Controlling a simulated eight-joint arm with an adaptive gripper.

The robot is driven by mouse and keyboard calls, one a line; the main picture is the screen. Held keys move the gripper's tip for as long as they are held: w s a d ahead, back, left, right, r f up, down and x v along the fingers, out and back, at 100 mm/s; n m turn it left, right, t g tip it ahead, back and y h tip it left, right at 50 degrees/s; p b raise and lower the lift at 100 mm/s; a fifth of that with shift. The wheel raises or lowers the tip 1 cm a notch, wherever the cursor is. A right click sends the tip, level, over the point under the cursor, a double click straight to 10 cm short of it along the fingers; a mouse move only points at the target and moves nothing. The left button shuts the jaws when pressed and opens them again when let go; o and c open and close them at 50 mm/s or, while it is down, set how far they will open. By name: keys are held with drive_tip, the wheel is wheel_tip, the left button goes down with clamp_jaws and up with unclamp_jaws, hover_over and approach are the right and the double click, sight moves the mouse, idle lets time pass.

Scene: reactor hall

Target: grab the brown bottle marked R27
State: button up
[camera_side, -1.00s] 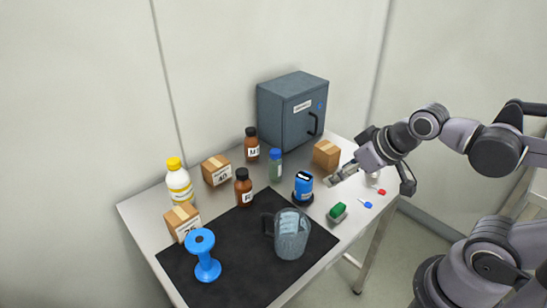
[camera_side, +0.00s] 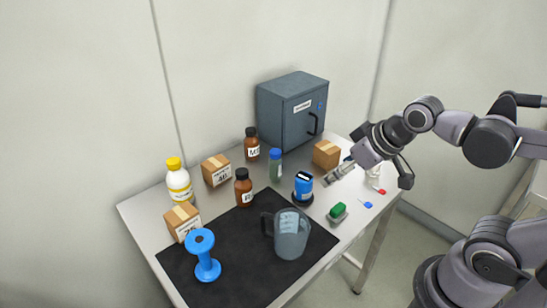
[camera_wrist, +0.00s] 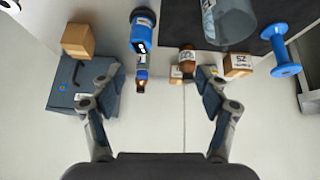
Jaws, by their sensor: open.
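Two brown bottles with dark caps stand on the table. The nearer brown bottle (camera_side: 244,190) has a white label that seems to begin with R; the rest is too small to read. The farther brown bottle (camera_side: 252,146) has a label that seems to begin with M. In the wrist view, one brown bottle (camera_wrist: 187,61) stands upside down in the picture, right of centre, between the open fingers' lines and beyond them. The other brown bottle (camera_wrist: 140,86) is partly hidden behind blue-topped things. My gripper (camera_side: 329,181) is open and empty, right of both bottles; its spread fingers (camera_wrist: 158,82) show in the wrist view.
A blue canister (camera_side: 303,187) and a blue-capped bottle (camera_side: 275,166) stand between my gripper and the bottles. A jug (camera_side: 291,236) and a blue spool (camera_side: 204,258) stand on the black mat (camera_side: 240,266). Cartons (camera_side: 327,153) and a grey cabinet (camera_side: 285,110) stand around.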

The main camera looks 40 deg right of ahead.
drive_tip(key=w+a+r+n+g, duration=0.2)
drive_tip(key=w+r+n, duration=0.1)
drive_tip(key=w+n, duration=0.3)
drive_tip(key=n+g, duration=0.5)
drive_tip(key=n, duration=0.7)
hover_over(244, 172)
wheel_tip(244, 172, down, 8)
drive_tip(key=shift+s+d+r, duration=0.1)
drive_tip(key=shift+s+d, duration=0.05)
drive_tip(key=shift+w+f, duration=0.2)
drive_tip(key=shift+f, duration=0.35)
wheel_tip(244, 172, down, 5)
drive_tip(key=shift+r, duration=0.1)
drive_tip(key=shift+w+f, duration=0.2)
drive_tip(key=shift+f, duration=1.15)
drive_tip(key=shift+w+f, duration=0.15)
drive_tip(key=shift+f, duration=1.2)
drive_tip(key=c, duration=1.5)
